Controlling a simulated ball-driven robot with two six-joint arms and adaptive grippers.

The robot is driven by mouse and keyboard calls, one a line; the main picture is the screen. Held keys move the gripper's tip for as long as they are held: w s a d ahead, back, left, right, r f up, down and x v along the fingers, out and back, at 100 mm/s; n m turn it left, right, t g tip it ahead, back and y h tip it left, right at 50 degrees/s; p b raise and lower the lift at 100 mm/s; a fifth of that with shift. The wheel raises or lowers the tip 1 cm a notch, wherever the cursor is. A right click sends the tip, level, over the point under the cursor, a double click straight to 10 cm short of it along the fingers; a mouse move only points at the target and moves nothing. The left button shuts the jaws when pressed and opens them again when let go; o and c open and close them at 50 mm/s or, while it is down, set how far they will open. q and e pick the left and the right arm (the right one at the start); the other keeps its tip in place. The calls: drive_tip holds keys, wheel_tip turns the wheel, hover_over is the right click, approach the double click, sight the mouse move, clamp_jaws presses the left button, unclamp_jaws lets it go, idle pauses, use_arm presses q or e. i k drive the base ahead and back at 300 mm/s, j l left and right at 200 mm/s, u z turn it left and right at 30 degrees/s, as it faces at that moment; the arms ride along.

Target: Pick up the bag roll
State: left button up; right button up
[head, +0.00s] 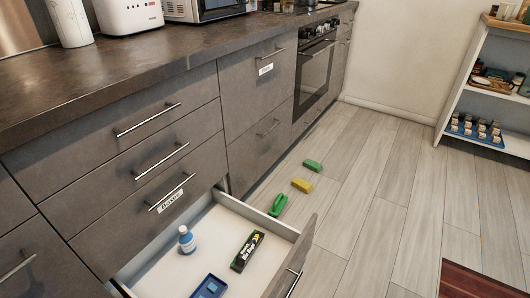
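A long dark box with yellow-green trim and white lettering (247,250) lies in the open bottom drawer (223,221); it looks like the bag roll, but the print is too small to read surely. A small blue bottle with a white label (187,240) stands in the drawer to its left. A blue object (210,287) lies nearer, partly cut off by the frame's bottom edge. Neither of my grippers is in view.
The drawer front (292,268) sticks out over the floor. A green object (278,205), a yellow block (302,185) and a green block (313,165) lie on the floor beyond. A white shelf (458,92) stands right; open floor lies between.

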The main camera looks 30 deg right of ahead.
sight(248, 249)
drive_tip(key=z, duration=1.05)
